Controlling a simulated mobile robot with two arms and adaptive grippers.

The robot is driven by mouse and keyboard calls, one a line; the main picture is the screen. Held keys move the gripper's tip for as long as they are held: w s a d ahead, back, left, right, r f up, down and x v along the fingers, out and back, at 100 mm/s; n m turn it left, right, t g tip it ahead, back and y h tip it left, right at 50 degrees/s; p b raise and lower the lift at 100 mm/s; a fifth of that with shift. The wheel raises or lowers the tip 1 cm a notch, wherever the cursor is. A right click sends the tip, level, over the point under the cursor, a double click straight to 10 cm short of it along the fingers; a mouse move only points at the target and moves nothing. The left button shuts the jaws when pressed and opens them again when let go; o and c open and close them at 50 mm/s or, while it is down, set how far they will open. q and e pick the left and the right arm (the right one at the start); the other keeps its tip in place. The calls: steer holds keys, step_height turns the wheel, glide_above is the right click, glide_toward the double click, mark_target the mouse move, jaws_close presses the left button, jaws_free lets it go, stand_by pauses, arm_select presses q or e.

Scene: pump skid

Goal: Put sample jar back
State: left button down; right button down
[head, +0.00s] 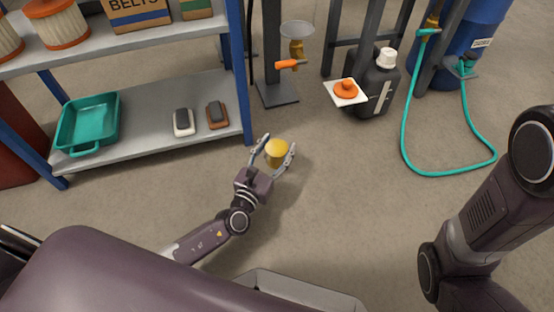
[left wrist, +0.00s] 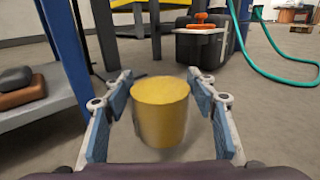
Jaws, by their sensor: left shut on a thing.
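The sample jar (head: 277,152), with a yellow top, is between the fingers of my left gripper (head: 274,154). In the left wrist view the jar (left wrist: 161,112) appears upright between the two blue-padded fingers of the left gripper (left wrist: 160,115). The gripper is shut on it. In the head view it is out over the floor, right of the shelf's lower deck (head: 150,138). The jar's underside is hidden. On the right of the head view a dark arm link of mine shows, but my right gripper does not.
A teal tray (head: 112,122) and two small blocks, one white-edged (head: 183,122) and one brown (head: 217,115), sit on the lower deck. A dark canister (head: 375,85), an orange-handled valve (head: 288,64) and a teal hose (head: 404,120) are beyond. Floor around the gripper is clear.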

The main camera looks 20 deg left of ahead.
mark_target(282, 148)
arm_select(q)
step_height(282, 148, down, 4)
steer(key=b, duration=0.3)
steer(key=shift+f, duration=0.1)
steer(key=c, duration=0.8)
jaws_free()
steer(key=shift+f, duration=0.1)
steer(key=s+p, duration=0.1)
steer(key=s, duration=0.2)
steer(key=s+a+p, duration=0.1)
steer(key=s+p, duration=0.1)
steer(key=s, duration=0.2)
steer(key=s+p, duration=0.1)
steer(key=s, duration=0.3)
steer(key=shift+s+a+r, duration=0.2)
steer(key=shift+a, duration=0.05)
steer(key=shift+s+p, duration=0.25)
steer(key=shift+p, duration=0.05)
